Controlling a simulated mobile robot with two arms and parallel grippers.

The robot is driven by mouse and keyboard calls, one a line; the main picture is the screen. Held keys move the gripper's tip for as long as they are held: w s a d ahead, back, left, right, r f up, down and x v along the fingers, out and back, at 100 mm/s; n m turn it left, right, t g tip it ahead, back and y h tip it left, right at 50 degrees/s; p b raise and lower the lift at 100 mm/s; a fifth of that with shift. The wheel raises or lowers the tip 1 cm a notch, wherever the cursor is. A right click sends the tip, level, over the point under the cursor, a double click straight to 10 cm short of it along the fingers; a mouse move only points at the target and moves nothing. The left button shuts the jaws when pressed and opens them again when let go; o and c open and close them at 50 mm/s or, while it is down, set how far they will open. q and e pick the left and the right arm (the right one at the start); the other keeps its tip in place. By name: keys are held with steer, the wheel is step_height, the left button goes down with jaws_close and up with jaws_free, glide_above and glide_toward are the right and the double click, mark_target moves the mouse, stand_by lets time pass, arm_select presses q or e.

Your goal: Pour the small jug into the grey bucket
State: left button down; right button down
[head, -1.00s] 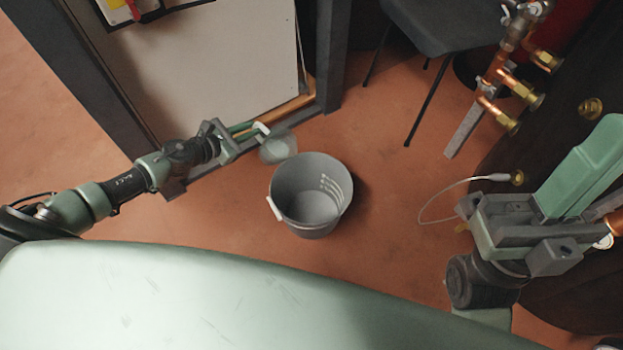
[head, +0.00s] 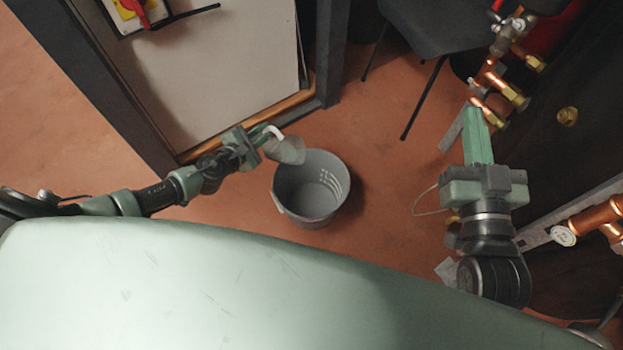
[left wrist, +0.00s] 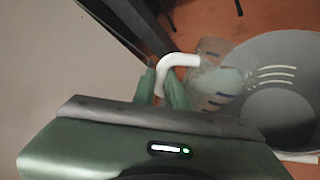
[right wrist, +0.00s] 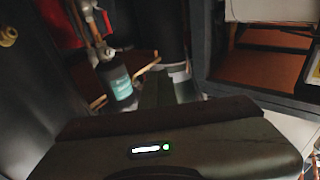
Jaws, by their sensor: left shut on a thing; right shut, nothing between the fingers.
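The small jug (head: 288,151) is clear, with a white handle (left wrist: 172,66). My left gripper (head: 262,137) is shut on that handle. The jug is tilted, and in the head view it overlaps the upper left rim of the grey bucket (head: 310,208). In the left wrist view the jug (left wrist: 212,72) also overlaps the rim of the bucket (left wrist: 285,95). I cannot tell whether liquid is in the jug or flowing. The bucket stands upright on the floor. My right gripper (head: 477,112) is shut and empty, right of the bucket near the copper pipework.
A grey chair (head: 430,35) stands behind the bucket. Copper pipes with brass valves (head: 500,85) are at the right. A white panel in a dark frame (head: 225,75) is behind my left arm. The orange floor (head: 385,190) right of the bucket is clear.

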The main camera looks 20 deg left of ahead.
mark_target(275, 146)
arm_select(q)
steer(key=shift+s+d+f+m+y, duration=0.1)
steer(key=shift+d+f+m+y, duration=0.2)
steer(key=shift+d+f, duration=0.1)
steer(key=shift+d+r, duration=0.1)
steer(key=shift+s+d+m+t, duration=0.1)
steer(key=shift+d+m+t, duration=0.15)
steer(key=shift+m+t, duration=0.05)
arm_select(e)
steer(key=shift+r+t, duration=0.3)
steer(key=shift+r, duration=0.25)
arm_select(q)
steer(key=shift+d, duration=0.1)
arm_select(e)
steer(key=shift+f, duration=0.2)
arm_select(q)
steer(key=shift+s+d+m+y, duration=0.15)
steer(key=shift+d+m+y, duration=0.15)
steer(key=shift+d, duration=0.05)
steer(key=shift+s+d+y, duration=0.1)
steer(key=shift+d+y, duration=0.15)
steer(key=shift+y, duration=0.05)
arm_select(e)
steer(key=shift+s+r, duration=0.15)
steer(key=shift+r, duration=0.2)
